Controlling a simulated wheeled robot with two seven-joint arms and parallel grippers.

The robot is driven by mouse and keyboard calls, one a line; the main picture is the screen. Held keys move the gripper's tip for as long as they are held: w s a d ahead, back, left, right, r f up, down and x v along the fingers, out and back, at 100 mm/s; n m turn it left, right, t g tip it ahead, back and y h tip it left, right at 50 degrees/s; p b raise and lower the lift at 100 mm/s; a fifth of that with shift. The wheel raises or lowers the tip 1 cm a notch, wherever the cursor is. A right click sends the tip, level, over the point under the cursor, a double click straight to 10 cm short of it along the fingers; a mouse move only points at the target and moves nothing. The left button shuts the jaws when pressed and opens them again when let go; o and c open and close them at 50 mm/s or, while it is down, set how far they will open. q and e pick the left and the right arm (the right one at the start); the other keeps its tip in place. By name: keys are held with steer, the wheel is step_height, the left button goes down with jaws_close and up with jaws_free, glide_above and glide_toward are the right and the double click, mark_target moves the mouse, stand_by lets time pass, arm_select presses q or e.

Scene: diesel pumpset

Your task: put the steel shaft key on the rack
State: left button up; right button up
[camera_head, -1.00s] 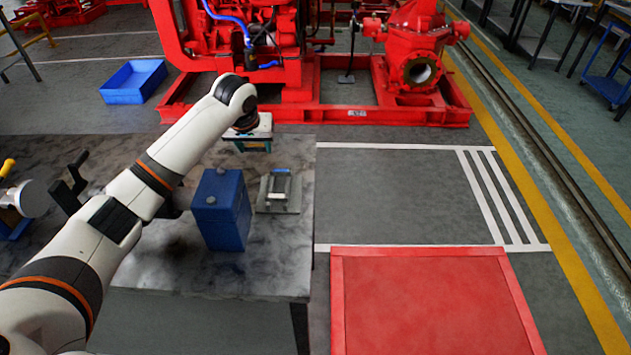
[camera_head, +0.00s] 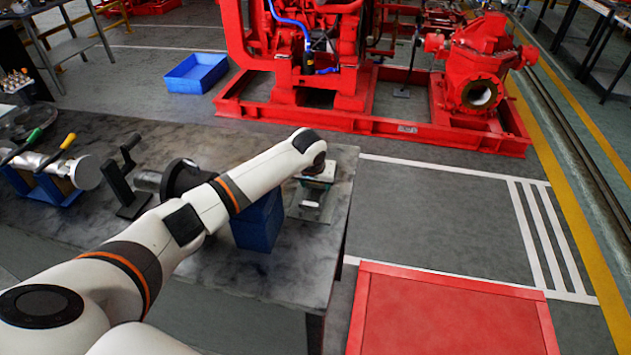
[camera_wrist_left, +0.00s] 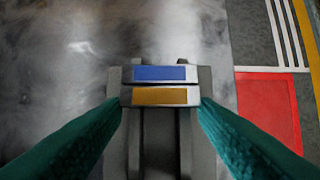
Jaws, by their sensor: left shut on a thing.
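My left gripper (camera_head: 318,182) is over the front right part of the workbench, above a small grey rack (camera_head: 303,211). In the left wrist view its teal fingers (camera_wrist_left: 160,104) are shut on the steel shaft key (camera_wrist_left: 125,98), a short silver bar lying crosswise between the fingertips. The grey rack (camera_wrist_left: 205,130) shows directly beneath. I cannot tell whether the key touches it. My right gripper is not in view.
A blue box (camera_head: 258,225) stands beside the rack, partly behind my left arm. Shaft parts on stands (camera_head: 60,172) and a dark cylindrical part (camera_head: 180,178) are to the left. The bench's right edge is close to the rack. A red pumpset (camera_head: 370,115) stands beyond.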

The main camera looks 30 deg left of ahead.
arm_select(q)
steer(key=shift+f, duration=0.15)
steer(key=o, duration=1)
steer(key=shift+o, duration=0.2)
steer(key=shift+s+r, duration=0.1)
steer(key=shift+r, duration=0.5)
steer(key=v, duration=1.1)
steer(key=shift+b, duration=0.4)
